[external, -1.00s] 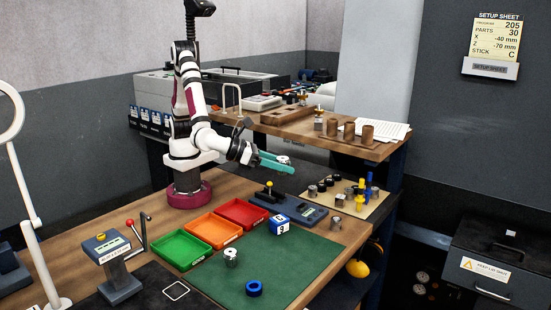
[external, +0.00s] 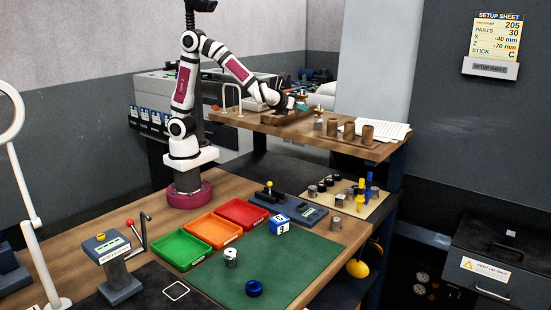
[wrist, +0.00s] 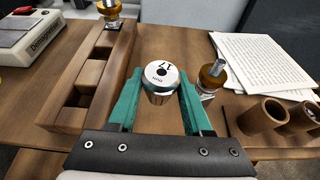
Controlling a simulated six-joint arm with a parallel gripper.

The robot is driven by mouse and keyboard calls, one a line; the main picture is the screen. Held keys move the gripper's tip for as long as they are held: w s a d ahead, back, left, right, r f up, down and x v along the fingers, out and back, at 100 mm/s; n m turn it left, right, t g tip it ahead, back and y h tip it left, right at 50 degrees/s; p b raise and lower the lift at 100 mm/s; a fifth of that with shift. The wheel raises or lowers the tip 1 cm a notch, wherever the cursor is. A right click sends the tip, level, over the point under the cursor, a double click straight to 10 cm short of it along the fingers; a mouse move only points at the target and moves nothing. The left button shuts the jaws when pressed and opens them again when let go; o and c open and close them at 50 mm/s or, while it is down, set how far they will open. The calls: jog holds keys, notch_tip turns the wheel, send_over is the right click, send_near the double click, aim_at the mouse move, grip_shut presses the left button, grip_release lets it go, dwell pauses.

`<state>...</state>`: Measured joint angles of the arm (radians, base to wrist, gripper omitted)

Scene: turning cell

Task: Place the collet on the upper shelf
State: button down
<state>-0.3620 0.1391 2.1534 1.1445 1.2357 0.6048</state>
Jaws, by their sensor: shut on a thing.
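The collet (wrist: 160,82) is a short silver cylinder with a pale top face, a dark centre hole and the mark 17. My gripper (wrist: 161,75) has its teal fingers on either side of it and is shut on it. In the external view my gripper (external: 302,104) is over the upper shelf (external: 373,152), a wooden board, near its back. The collet is too small and covered to make out there. I cannot tell whether its underside touches the shelf.
A wooden block with square pockets (wrist: 91,75) lies left of the collet. A brass-and-silver piece (wrist: 211,76) stands close on the right. Wooden cups (wrist: 263,116) and papers (wrist: 262,62) are farther right. On the lower bench are coloured trays (external: 183,250) and a green mat (external: 290,258).

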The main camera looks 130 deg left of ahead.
aim_at(299, 127)
jog(key=shift+a+f, duration=0.15)
jog(key=shift+f, duration=0.95)
jog(key=shift+a+f, duration=0.1)
jog(key=shift+f, duration=1)
jog(key=shift+f, duration=0.1)
jog(key=shift+c, duration=1.6)
grip_release()
jog(key=shift+d+r, duration=0.2)
jog(key=v, duration=1.1)
jog(key=s+d+f+n+h, duration=0.4)
jog(key=s+d+n+h, duration=0.1)
jog(key=d, duration=0.4)
jog(key=s+d+f+n+h, duration=0.4)
jog(key=s+d+n+h, duration=0.2)
jog(key=s+d, duration=0.3)
jog(key=shift+s+f+n+h, duration=0.35)
jog(key=shift+s+n, duration=0.3)
jog(key=shift+n, duration=0.15)
